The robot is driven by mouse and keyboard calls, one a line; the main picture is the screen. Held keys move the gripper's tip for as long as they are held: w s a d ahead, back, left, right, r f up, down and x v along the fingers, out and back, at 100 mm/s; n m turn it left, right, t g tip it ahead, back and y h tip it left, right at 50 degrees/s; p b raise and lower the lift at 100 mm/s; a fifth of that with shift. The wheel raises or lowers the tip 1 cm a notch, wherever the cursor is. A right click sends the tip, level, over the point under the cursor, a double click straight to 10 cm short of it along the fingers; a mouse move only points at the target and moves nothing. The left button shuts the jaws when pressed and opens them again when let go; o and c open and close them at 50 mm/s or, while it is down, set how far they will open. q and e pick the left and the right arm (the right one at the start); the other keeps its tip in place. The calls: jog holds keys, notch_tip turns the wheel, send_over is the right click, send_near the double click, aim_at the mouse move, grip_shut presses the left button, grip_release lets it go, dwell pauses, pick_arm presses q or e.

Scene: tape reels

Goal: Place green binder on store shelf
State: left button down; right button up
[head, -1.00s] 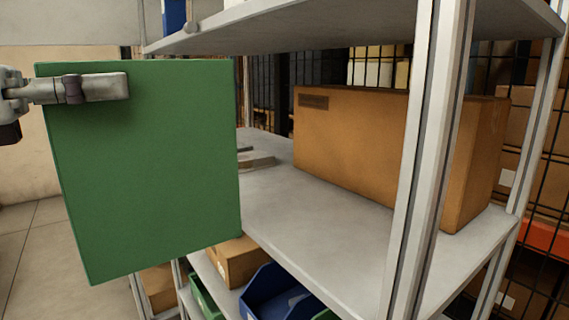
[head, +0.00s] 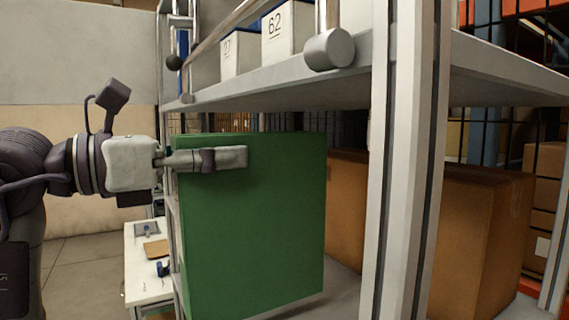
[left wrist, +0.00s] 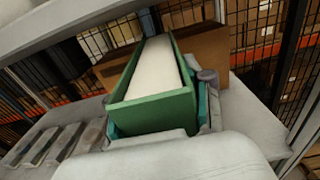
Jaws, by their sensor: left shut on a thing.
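The green binder (head: 255,230) is upright in the head view, its broad side facing me, in front of the cardboard box. My left gripper (head: 222,158) is shut on its upper left edge. In the left wrist view the green binder (left wrist: 150,108) sits between the fingers, with its white pages showing. The store shelf (head: 345,285) is a grey metal level at the lower middle; it also shows in the left wrist view (left wrist: 40,128). The binder hides much of this level, and I cannot tell whether its bottom touches the surface. My right gripper is not in view.
A brown cardboard box (head: 480,240) stands on the same level. A grey upright post (head: 405,160) stands right of the binder. The upper shelf (head: 300,85) holds white numbered bins (head: 287,35). Grey slats (left wrist: 65,145) lie at left in the wrist view. A white table (head: 148,285) stands behind.

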aim_at(286, 177)
pick_arm(q)
jog(key=p+x, duration=0.1)
jog(key=x, duration=0.3)
jog(key=p+x, duration=0.2)
jog(key=x, duration=0.2)
jog(key=shift+d+r, duration=0.1)
jog(key=shift+r, duration=0.15)
jog(key=shift+w+d+f, duration=0.15)
jog(key=shift+w+d, duration=0.25)
jog(key=shift+d, duration=0.1)
notch_tip(286, 177, down, 3)
jog(key=shift+r+p, duration=0.2)
jog(key=shift+p, duration=0.7)
jog(key=shift+f, duration=0.45)
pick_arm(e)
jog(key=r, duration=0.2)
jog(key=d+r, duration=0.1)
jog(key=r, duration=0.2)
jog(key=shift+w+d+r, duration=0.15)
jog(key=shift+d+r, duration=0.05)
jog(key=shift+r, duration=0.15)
pick_arm(q)
jog(key=shift+f, duration=0.1)
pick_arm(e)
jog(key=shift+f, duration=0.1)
